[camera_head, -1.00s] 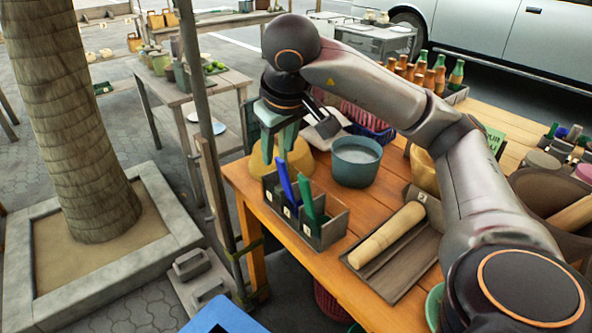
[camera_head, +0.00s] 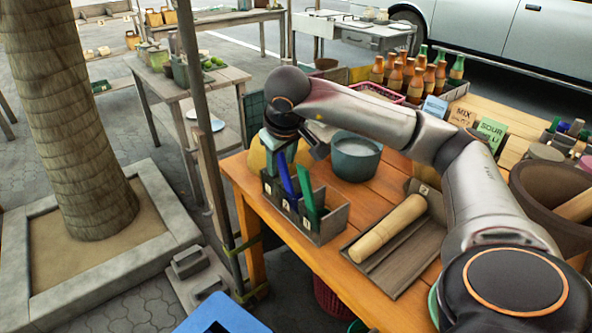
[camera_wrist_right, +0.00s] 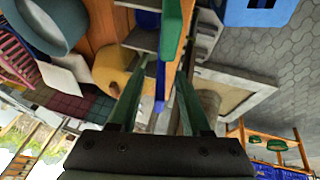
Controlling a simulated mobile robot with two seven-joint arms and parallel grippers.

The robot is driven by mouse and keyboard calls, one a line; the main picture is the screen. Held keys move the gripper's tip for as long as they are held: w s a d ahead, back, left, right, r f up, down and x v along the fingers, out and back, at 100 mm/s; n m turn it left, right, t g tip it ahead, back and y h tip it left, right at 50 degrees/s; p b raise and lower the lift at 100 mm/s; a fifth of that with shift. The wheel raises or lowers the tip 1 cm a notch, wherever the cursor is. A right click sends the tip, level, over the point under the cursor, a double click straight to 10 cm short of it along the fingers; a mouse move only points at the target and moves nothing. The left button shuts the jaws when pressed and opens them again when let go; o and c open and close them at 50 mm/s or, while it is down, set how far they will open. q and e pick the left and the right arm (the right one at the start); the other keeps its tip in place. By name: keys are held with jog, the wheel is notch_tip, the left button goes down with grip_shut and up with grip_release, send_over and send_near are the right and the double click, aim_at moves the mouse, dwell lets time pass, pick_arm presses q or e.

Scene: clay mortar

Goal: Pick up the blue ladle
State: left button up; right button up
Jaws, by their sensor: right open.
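The blue ladle (camera_head: 286,178) stands with its blue handle up in a grey compartment holder (camera_head: 322,226) at the table's left edge. A green-handled utensil (camera_head: 307,192) stands beside it, to the right. My right gripper (camera_head: 279,158) points down just above and behind the holder, close to the blue handle. In the right wrist view the open right gripper (camera_wrist_right: 162,70) has its green fingers apart, with the blue ladle (camera_wrist_right: 160,84) showing between them. I cannot tell whether they touch it. The ladle's lower end is hidden in the holder. My left gripper is not in view.
A teal pot (camera_head: 355,158) and a yellow rounded object (camera_head: 258,156) are close to the gripper. A wooden rolling pin (camera_head: 388,229) lies on a tray (camera_head: 408,262). Several bottles (camera_head: 416,82) stand at the back. A pole (camera_head: 197,120) rises left of the table.

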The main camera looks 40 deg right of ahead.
jog(key=shift+w+d+f, duration=0.1)
jog(key=shift+f, duration=0.15)
jog(key=shift+c, duration=0.4)
grip_shut()
dwell(0.9)
